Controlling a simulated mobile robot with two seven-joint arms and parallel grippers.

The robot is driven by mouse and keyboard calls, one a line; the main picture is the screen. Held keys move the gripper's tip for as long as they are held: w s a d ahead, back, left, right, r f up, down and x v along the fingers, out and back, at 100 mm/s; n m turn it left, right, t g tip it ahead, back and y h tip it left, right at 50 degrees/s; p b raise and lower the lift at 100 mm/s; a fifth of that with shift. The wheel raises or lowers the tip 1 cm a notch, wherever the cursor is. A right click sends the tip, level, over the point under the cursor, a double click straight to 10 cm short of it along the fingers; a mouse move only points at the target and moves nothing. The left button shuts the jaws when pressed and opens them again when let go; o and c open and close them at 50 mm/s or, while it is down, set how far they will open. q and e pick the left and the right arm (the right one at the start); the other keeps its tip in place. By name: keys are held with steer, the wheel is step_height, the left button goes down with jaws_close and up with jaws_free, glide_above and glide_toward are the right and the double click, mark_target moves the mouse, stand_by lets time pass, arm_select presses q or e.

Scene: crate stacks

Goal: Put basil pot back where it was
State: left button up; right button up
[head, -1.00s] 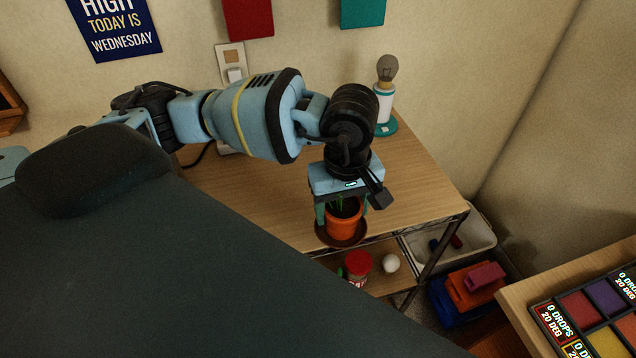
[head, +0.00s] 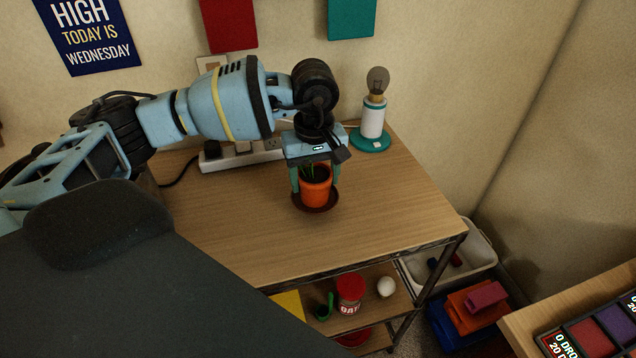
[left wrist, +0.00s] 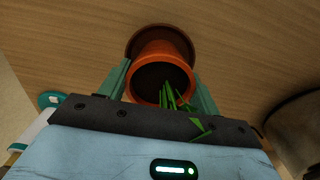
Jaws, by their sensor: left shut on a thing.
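The basil pot (head: 316,188) is an orange pot with dark soil and a few green leaves, on a dark brown saucer (head: 327,205). My left gripper (head: 315,180) is shut on the pot from above, one green finger on each side. The pot is over the wooden top of the shelf unit; I cannot tell whether the saucer touches the wood. In the left wrist view the pot (left wrist: 160,50) sits between the fingers, with the saucer (left wrist: 185,38) behind it. My right gripper is not in view.
A lamp (head: 372,120) with a bare bulb stands on a teal base behind right of the pot. A power strip (head: 240,157) lies along the wall. The wooden top (head: 400,200) is clear to the right and front. A lower shelf holds a jar (head: 349,293) and a white ball (head: 386,287).

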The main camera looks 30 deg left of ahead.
mark_target(314, 168)
arm_select(q)
steer(key=shift+w+r, duration=0.1)
